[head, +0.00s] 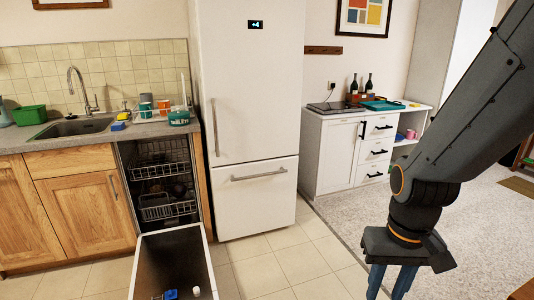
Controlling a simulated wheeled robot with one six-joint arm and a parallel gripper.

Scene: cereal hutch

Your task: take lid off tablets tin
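A small round teal tin (179,118), which looks like the tablets tin, stands on the grey counter at the right end, beside the fridge. Its top seems covered, but it is too small to make out the lid clearly. My gripper (390,284) hangs at the bottom right, pointing down, far from the tin and well nearer to me.
The dishwasher (162,182) below the tin is open, its door (173,258) lowered into the floor space. A dish rack with cups (146,110), a yellow-and-blue sponge (119,123) and the sink (75,128) are left of the tin. The fridge (250,110) stands right.

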